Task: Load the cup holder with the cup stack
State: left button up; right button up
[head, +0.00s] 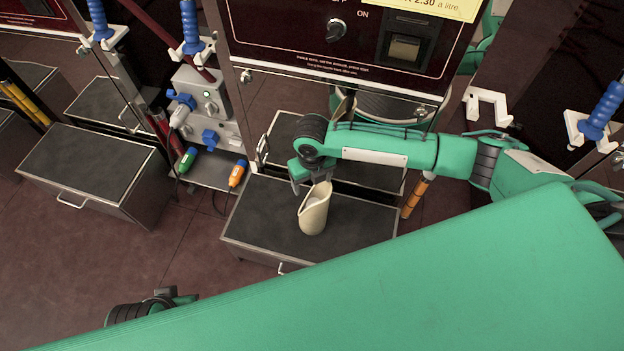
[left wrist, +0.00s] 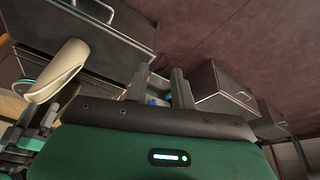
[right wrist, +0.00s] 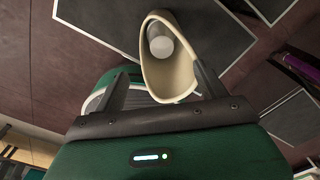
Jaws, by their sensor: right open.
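A cream jug-like vessel with a slanted mouth (head: 314,212) shows over a dark-topped box (head: 263,222); I cannot tell whether it rests on it. I cannot tell whether this is the cup holder, and I make out no clear cup stack. My right gripper (head: 311,184) is at the vessel's upper end, fingers apart. In the right wrist view the vessel (right wrist: 180,82) shows between and beyond the open fingers (right wrist: 160,90), with a pale round patch inside. The vessel also shows in the left wrist view (left wrist: 58,70). My left gripper (left wrist: 158,86) has its fingers apart and empty.
A dark red pump panel (head: 300,40) stands behind the box. Another dark-topped box (head: 90,165) is to the left. A grey socket unit (head: 205,105) has cables with green and orange connectors. A white bracket (head: 488,104) is at the right.

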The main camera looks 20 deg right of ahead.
pick_arm(q)
jog(key=shift+g, duration=0.3)
jog(key=p+x, duration=0.1)
jog(key=x, duration=0.1)
jog(key=p+x, duration=0.1)
jog(key=x, duration=0.1)
jog(key=shift+s+f, duration=0.15)
jog(key=shift+f, duration=0.2)
pick_arm(e)
notch_tip(320, 180, up, 14)
jog(key=shift+f, duration=0.15)
